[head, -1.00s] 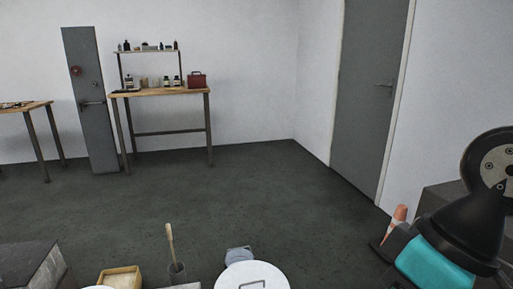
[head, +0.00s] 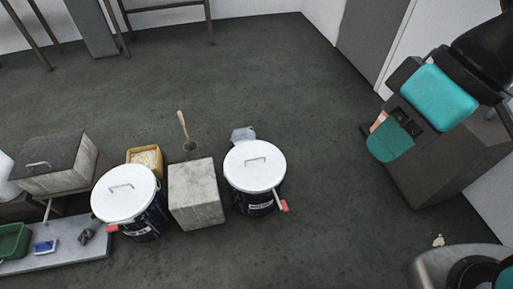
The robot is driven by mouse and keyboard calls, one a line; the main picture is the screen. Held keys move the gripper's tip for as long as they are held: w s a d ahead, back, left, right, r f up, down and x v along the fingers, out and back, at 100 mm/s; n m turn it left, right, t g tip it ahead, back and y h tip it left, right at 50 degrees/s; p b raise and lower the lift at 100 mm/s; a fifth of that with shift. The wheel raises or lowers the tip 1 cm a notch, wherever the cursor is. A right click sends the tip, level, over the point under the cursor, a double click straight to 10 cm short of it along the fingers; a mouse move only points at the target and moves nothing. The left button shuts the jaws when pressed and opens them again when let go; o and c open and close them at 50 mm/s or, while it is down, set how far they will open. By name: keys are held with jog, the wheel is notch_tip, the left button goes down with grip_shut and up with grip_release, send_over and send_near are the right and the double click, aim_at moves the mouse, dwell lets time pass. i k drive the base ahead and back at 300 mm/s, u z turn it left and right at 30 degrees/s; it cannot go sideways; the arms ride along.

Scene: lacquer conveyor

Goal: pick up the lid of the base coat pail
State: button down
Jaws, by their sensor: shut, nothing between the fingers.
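Two dark pails with white lids stand on the floor, and their labels are too small to read, so I cannot tell which is the base coat pail. The right pail (head: 258,207) has a round white lid (head: 255,166) with a bar handle on top. The left pail (head: 146,226) has a similar white lid (head: 124,200) with a handle. Both lids sit on their pails. A red-ended piece shows at the side of each pail. My arm shows at the right with black and teal parts, away from both pails; my gripper's fingers are not visible.
A grey block (head: 195,193) stands between the pails. Behind are a yellow tray (head: 146,157), a dark cup (head: 191,149) with a wooden-handled tool, and a grey-blue item (head: 243,135). A dark-lidded box (head: 54,165) and green bin (head: 13,240) are left.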

aim_at(254, 166)
jog(key=u, duration=0.4)
jog(key=i, duration=1.1)
jog(key=z, duration=0.45)
